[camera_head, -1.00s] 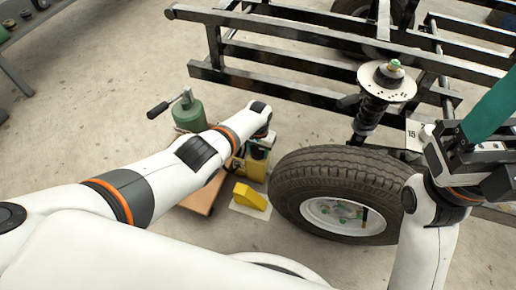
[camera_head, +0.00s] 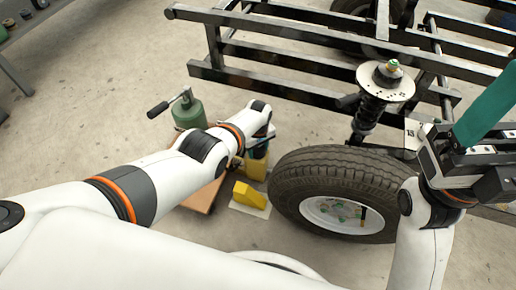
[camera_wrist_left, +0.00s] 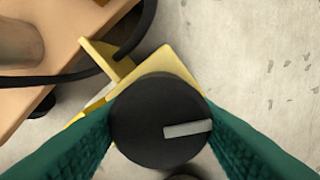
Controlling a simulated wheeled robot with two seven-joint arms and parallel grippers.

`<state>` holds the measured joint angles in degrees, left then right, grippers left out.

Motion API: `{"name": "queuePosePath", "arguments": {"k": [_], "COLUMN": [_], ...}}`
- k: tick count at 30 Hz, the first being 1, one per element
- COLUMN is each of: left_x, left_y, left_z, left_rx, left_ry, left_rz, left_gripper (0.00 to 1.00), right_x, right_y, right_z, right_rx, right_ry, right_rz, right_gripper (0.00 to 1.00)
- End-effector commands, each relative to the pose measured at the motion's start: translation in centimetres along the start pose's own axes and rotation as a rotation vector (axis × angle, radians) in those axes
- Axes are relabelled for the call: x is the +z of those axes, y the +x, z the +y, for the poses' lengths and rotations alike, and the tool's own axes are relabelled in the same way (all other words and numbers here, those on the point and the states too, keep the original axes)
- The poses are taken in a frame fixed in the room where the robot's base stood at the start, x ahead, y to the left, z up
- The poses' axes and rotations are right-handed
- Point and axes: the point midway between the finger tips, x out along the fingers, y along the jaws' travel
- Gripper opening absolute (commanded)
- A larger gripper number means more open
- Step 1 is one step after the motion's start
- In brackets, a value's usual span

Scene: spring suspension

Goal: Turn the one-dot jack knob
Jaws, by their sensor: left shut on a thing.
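A round black knob (camera_wrist_left: 158,122) with a pale bar mark on top fills the lower middle of the left wrist view. It sits over a yellow jack body (camera_wrist_left: 166,63); the yellow body also shows in the head view (camera_head: 256,169). My left gripper (camera_wrist_left: 158,130) is shut on the knob, with a teal finger on each side of it. In the head view my left gripper (camera_head: 258,150) is partly hidden by its own wrist. No dot is visible on the knob. My right gripper (camera_head: 487,115) is at the right edge, with teal showing; its opening is unclear.
A yellow wedge (camera_head: 250,196) lies in front of the jack. A green cylinder with a handle (camera_head: 188,114) stands behind left. A spring strut (camera_head: 368,112) and black frame (camera_head: 290,84) are beyond.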

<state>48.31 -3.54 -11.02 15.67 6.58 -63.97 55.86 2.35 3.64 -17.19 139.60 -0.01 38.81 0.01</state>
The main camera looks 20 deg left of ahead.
Motion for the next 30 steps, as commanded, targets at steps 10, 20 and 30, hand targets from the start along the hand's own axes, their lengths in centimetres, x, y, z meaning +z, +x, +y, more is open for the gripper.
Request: {"name": "queuePosePath", "arguments": {"k": [10,20,30], "left_x": [-0.07,-0.03,0.02], "left_y": [0.0,-0.02,-0.04], "left_z": [-0.03,-0.05,-0.03], "left_rx": [0.002,0.002,0.002], "left_ry": [-0.309,-0.504,-0.573], "left_rz": [0.001,0.001,-0.001], "left_gripper": [0.27,0.27,0.27], "right_x": [-0.01,-0.01,0.0], "right_y": [-0.05,-0.06,-0.05], "right_z": [-0.01,-0.01,0.0], "right_rx": [0.0,0.0,0.0], "right_ry": [0.0,0.0,0.0], "right_rz": [0.001,0.001,0.001], "right_gripper": [0.68,0.68,0.68]}}
